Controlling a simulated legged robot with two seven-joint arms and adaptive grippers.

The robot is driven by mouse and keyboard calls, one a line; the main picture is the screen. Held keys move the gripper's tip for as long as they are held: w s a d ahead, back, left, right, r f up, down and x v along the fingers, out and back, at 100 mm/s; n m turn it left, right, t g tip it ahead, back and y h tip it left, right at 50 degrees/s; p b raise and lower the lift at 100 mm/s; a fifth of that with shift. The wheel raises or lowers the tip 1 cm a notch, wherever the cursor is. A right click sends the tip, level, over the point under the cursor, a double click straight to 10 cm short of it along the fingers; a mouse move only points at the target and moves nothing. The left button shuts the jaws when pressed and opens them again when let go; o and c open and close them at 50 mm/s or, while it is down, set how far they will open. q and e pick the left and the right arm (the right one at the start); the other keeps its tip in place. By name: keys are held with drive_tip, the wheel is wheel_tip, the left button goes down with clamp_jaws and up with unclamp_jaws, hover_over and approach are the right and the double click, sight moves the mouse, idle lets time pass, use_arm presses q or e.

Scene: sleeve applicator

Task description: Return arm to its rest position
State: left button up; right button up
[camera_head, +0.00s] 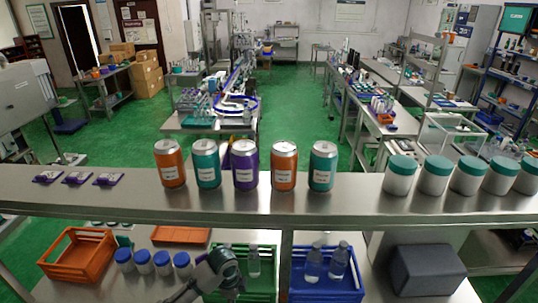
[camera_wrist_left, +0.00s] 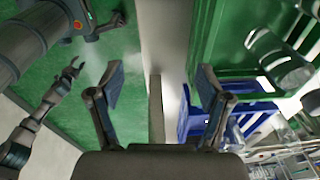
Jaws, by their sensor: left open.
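My left gripper (camera_wrist_left: 160,82) is open in the left wrist view, with its two fingers spread wide and nothing between them. It faces down along the edge of the lower shelf. A green crate (camera_wrist_left: 222,62) and a blue crate (camera_wrist_left: 197,122) lie to the right of it. In the head view, part of my left arm (camera_head: 222,264) shows at the bottom, over the left side of the green crate (camera_head: 264,280); the fingers are not clear there. In the left wrist view, my right gripper (camera_wrist_left: 74,70) hangs over the green floor, its fingers apart and empty.
Several cans (camera_head: 245,165) and white jars (camera_head: 436,176) stand on the upper shelf (camera_head: 340,205). Below are an orange crate (camera_head: 78,255), several blue-capped bottles (camera_head: 143,262), the blue crate (camera_head: 325,292) with clear bottles, and a dark grey box (camera_head: 427,270).

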use_arm(q)
drive_tip(key=s+d+f+n+t+h, duration=0.25)
drive_tip(key=s+f+n, duration=0.35)
drive_tip(key=s+f, duration=0.5)
drive_tip(key=s+a+f+n+y, duration=0.2)
drive_tip(key=s+a+n+y, duration=0.2)
drive_tip(key=s+a+n, duration=1.15)
drive_tip(key=s+d+f+m, duration=0.1)
drive_tip(key=s+f+m, duration=0.1)
drive_tip(key=f, duration=1.1)
drive_tip(key=s+d+f+m, duration=0.1)
drive_tip(key=s+f+m, duration=0.15)
drive_tip(key=f, duration=1.15)
drive_tip(key=s+a+f+g, duration=0.2)
drive_tip(key=s+a+f, duration=0.1)
drive_tip(key=s+f, duration=1.3)
drive_tip(key=shift+s+f+b, duration=0.25)
drive_tip(key=shift+s+b, duration=0.15)
drive_tip(key=shift+b, duration=0.05)
